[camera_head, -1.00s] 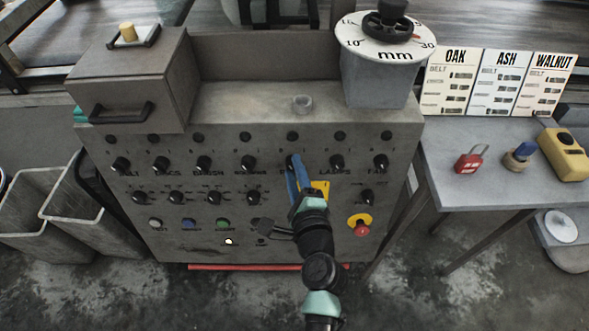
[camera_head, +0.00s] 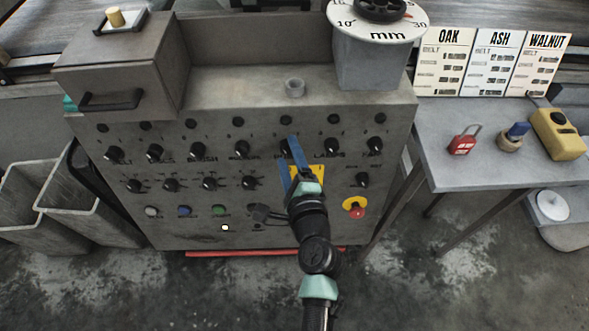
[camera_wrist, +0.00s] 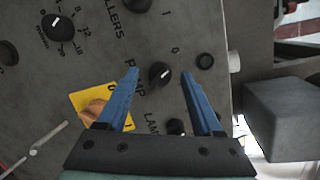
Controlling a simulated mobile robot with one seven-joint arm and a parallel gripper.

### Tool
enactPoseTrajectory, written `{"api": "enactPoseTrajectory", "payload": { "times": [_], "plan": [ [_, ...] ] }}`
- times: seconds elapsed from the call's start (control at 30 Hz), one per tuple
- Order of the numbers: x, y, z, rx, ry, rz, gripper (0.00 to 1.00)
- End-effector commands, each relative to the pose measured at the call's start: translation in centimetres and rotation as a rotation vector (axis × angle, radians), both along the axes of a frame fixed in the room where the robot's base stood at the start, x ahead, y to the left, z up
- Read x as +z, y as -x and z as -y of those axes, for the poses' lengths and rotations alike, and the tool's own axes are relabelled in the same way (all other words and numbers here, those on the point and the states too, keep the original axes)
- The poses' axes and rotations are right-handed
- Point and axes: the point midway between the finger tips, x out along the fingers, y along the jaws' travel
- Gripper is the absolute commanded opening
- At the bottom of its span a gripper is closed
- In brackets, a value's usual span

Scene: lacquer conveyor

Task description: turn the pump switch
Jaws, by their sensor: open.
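The pump switch is a small black knob on the upper knob row of the grey console (camera_head: 225,190). In the wrist view the pump switch (camera_wrist: 161,75) shows whole, with "PUMP" lettering beside it and marks 1 and 0 above. My gripper (camera_wrist: 160,80) is open, its two blue fingers on either side of the knob with gaps visible; I cannot tell how far the tips are from the panel. In the head view my gripper (camera_head: 292,158) is in front of the switch and partly hides it.
Similar knobs flank the switch, including the lamps knob (camera_head: 333,146). A yellow plate with an orange knob (camera_wrist: 93,110) is close to the left finger. A red stop button (camera_head: 355,208) sits lower right. A side table (camera_head: 455,180) holds a red padlock (camera_head: 462,140).

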Motion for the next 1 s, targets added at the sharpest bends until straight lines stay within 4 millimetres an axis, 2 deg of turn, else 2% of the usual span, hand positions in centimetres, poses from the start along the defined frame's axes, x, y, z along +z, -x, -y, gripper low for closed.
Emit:
{"api": "enactPoseTrajectory", "payload": {
  "times": [0.17, 0.4, 0.6, 0.8, 1.0],
  "plan": [
    [0.3, 2.4, 0.5, -0.003, 0.0, -0.002, 0.67],
    [1.1, 7.2, 1.5, -0.002, 0.0, -0.003, 0.67],
    [1.6, 10.5, 2.1, -0.001, 0.001, -0.003, 0.67],
    [1.9, 12.0, 2.5, 0.0, 0.0, -0.002, 0.67],
    [2.1, 12.2, 2.5, 0.0, 0.001, 0.0, 0.67]
  ]
}}
